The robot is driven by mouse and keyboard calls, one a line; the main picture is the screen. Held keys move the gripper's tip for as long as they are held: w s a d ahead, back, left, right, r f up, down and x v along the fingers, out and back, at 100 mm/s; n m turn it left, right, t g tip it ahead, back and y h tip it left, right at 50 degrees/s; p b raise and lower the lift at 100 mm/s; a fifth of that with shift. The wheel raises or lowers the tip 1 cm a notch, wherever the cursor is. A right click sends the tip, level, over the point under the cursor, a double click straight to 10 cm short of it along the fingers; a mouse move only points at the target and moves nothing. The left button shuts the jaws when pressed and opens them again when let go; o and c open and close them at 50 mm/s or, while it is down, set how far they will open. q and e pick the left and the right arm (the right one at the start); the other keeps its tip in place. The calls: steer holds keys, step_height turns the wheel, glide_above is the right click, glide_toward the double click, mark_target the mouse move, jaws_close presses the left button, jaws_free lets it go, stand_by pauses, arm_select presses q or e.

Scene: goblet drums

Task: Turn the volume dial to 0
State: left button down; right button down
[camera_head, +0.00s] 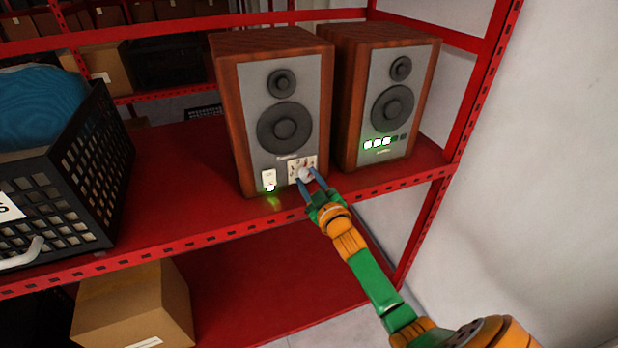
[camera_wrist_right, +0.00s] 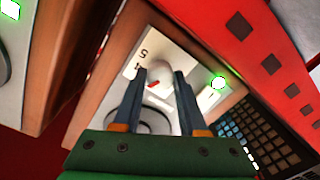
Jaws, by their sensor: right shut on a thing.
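The volume dial (camera_head: 305,173) is a small white knob on a pale scale plate, low on the front of the left wooden speaker (camera_head: 284,134). My right gripper (camera_head: 311,187) reaches it from the front right, and its blue fingers are shut on the dial. In the right wrist view the white dial (camera_wrist_right: 159,76) sits between the two fingertips, with a red mark on it. Digits show on the plate beside it, but the gripper and angle hide much of the scale. I cannot read the setting. My left gripper is not in view.
A second speaker (camera_head: 392,108) with a row of lit bars stands at the right. A switch (camera_head: 269,179) glows green left of the dial. A black crate (camera_head: 95,165) holding something blue is at the left on the red shelf (camera_head: 165,190). A cardboard box (camera_head: 135,305) sits below.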

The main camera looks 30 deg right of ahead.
steer(key=n, duration=1.2)
steer(key=shift+r+n, duration=0.1)
steer(key=shift+n, duration=0.2)
steer(key=n, duration=0.6)
steer(key=shift+h, duration=0.4)
steer(key=n, duration=0.5)
steer(key=shift+r+p, duration=0.1)
steer(key=shift+p, duration=0.2)
steer(key=c, duration=0.6)
jaws_free()
steer(key=shift+o, duration=0.8)
steer(key=shift+w, duration=0.1)
steer(key=shift+n, duration=0.3)
